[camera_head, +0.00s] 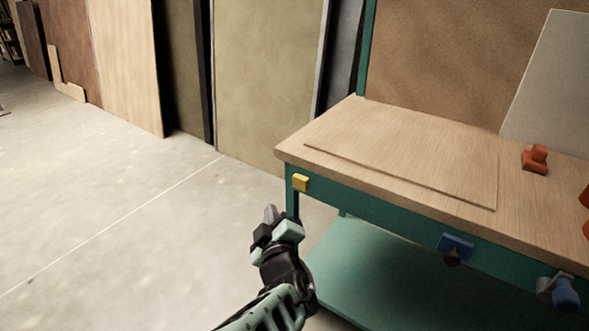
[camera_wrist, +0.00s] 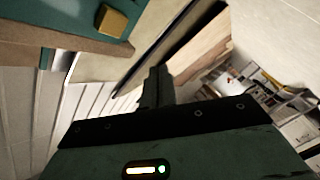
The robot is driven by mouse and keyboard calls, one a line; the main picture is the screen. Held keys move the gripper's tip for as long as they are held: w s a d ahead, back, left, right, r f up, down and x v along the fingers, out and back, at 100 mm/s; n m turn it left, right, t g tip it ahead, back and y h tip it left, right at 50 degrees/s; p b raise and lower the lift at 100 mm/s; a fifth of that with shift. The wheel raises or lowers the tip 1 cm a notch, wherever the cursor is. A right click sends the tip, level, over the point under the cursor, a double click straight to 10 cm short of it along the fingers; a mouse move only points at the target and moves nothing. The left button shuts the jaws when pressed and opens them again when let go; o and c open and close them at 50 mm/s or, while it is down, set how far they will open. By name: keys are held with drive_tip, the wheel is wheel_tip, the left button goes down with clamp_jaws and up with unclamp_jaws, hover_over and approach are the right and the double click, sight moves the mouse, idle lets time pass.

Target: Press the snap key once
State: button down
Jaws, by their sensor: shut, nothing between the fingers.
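A small yellow block (camera_head: 300,183), which looks like the snap key, sits on the green front rail of the workbench near its left corner. It also shows in the wrist view at the top left (camera_wrist: 112,21), on the green rail. My gripper (camera_head: 270,214) is shut and empty. In the head view it appears below and left of the yellow block, apart from it. In the wrist view my shut fingers (camera_wrist: 154,88) point away from the block, which lies up and to the left of them. I cannot tell whether the key is pressed in.
The wooden workbench top (camera_head: 400,150) carries a thin board and an orange object (camera_head: 535,158). A blue piece with a dark knob (camera_head: 455,248) and a blue clamp-like part (camera_head: 562,292) stick out from the front rail. Tall panels lean behind. The floor at left is clear.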

sight(294, 183)
drive_tip(key=w+d, duration=0.5)
drive_tip(key=w, duration=0.1)
drive_tip(key=shift+w+p, duration=0.2)
drive_tip(key=shift+p, duration=0.2)
idle(1.8)
drive_tip(key=shift+w+d, duration=0.25)
drive_tip(key=shift+w, duration=0.1)
drive_tip(key=shift+w+d, duration=0.35)
drive_tip(key=shift+w, duration=0.05)
idle(1.0)
drive_tip(key=shift+s+a, duration=0.55)
drive_tip(key=shift+s, duration=0.2)
drive_tip(key=shift+s+a, duration=0.8)
drive_tip(key=shift+s, duration=0.2)
drive_tip(key=shift+s+a, duration=0.75)
drive_tip(key=shift+s, duration=0.25)
